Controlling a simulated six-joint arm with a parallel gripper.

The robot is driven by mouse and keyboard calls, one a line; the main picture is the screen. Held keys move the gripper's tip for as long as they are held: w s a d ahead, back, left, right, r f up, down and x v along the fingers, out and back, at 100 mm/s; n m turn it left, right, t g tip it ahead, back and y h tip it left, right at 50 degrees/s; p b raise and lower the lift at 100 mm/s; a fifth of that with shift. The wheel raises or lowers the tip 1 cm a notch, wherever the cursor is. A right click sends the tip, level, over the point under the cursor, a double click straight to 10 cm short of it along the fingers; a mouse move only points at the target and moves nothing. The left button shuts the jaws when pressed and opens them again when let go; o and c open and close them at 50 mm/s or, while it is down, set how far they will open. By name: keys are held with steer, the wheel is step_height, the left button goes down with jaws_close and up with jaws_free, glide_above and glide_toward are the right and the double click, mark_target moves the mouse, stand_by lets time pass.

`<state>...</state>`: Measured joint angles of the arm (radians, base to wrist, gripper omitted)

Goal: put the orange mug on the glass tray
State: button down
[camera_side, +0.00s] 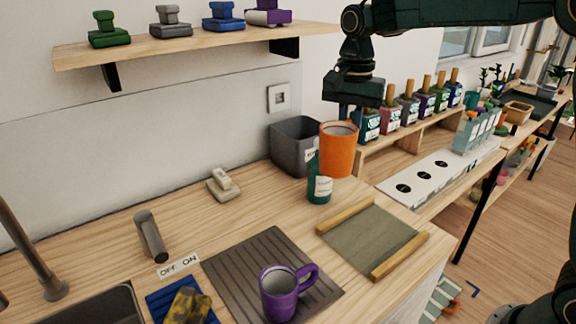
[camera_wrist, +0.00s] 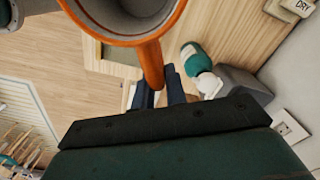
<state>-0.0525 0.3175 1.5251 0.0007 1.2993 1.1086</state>
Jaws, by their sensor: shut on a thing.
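The orange mug (camera_side: 338,152) hangs in the air, upright, below my gripper (camera_side: 352,108) in the side view. In the wrist view my gripper (camera_wrist: 168,90) is shut on the handle of the orange mug (camera_wrist: 153,62), and the mug's open top shows. The glass tray (camera_side: 372,238) lies on the wooden counter below and to the right of the mug, a greenish pane with wooden bars on two sides. It looks empty. Part of the tray also shows beyond the mug in the wrist view (camera_wrist: 118,56).
A green bottle (camera_side: 320,186) stands behind the tray, close to the mug in the side view. A grey bin (camera_side: 296,145) is by the wall. A purple mug (camera_side: 280,293) stands on a dark ribbed mat (camera_side: 232,262). Several bottles line a low shelf (camera_side: 408,137).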

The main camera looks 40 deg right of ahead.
steer(key=s+d+m, duration=0.5)
steer(key=s+d, duration=0.3)
steer(key=d, duration=0.4)
steer(key=shift+m, duration=0.3)
steer(key=shift+d+f, duration=0.1)
steer(key=shift+f, duration=0.05)
glide_above(394, 219)
step_height(394, 219, down, 20)
steer(key=shift+r, duration=0.1)
stand_by(0.4)
steer(key=c, duration=1.4)
jaws_free()
steer(key=shift+c, duration=0.2)
